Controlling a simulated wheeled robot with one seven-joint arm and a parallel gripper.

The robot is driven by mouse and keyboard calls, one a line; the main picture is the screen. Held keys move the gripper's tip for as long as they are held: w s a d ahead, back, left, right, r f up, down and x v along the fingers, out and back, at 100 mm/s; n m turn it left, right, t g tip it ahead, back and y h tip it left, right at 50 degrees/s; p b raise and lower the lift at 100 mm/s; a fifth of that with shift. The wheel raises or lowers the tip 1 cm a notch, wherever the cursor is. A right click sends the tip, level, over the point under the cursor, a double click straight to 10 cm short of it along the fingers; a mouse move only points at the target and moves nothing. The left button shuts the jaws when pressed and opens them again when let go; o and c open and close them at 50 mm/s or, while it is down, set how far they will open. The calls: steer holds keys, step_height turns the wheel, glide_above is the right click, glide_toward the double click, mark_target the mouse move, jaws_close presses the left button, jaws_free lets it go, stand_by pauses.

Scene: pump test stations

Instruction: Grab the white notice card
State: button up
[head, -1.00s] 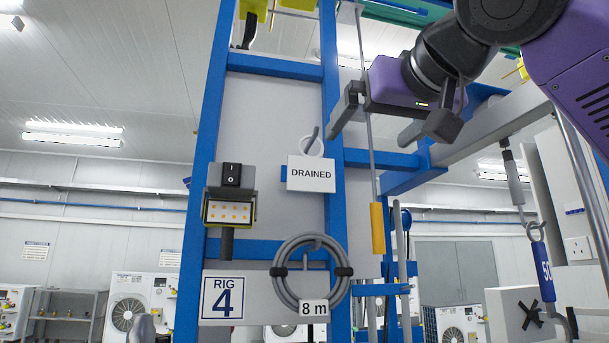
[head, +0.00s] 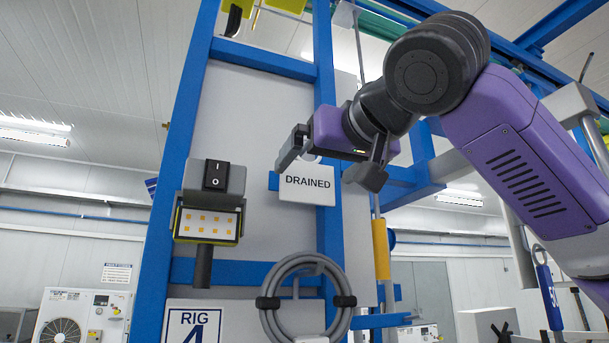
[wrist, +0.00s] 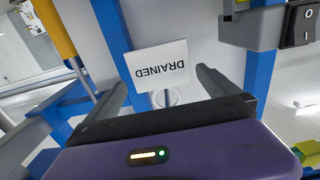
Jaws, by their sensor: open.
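The white notice card (head: 307,189) reads "DRAINED" and hangs at the blue frame's right upright in the head view. In the wrist view the card (wrist: 158,65) appears upside down, with a white ring (wrist: 165,97) at its edge. My gripper (head: 326,168) is open in the head view, its jaws at the card's top edge and covering most of the ring and hook. In the wrist view my gripper's fingers (wrist: 160,85) stand apart on either side of the ring and the card's near edge. I see no contact with the card.
A work lamp with a switch (head: 215,178) hangs left of the card. A coiled grey hose (head: 303,262) hangs below it. A yellow-sleeved rod (head: 381,249) stands to the right. Blue frame members (head: 262,60) surround the panel.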

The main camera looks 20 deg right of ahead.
mark_target(309, 173)
steer(key=w+p, duration=0.1)
steer(key=w, duration=0.2)
steer(key=w+p, duration=0.1)
steer(key=shift+w+r+p, duration=0.15)
steer(key=shift+r+p, duration=0.15)
steer(key=shift+w+f, duration=0.15)
steer(key=shift+w, duration=0.25)
steer(key=c, duration=1.1)
steer(key=shift+r, duration=0.25)
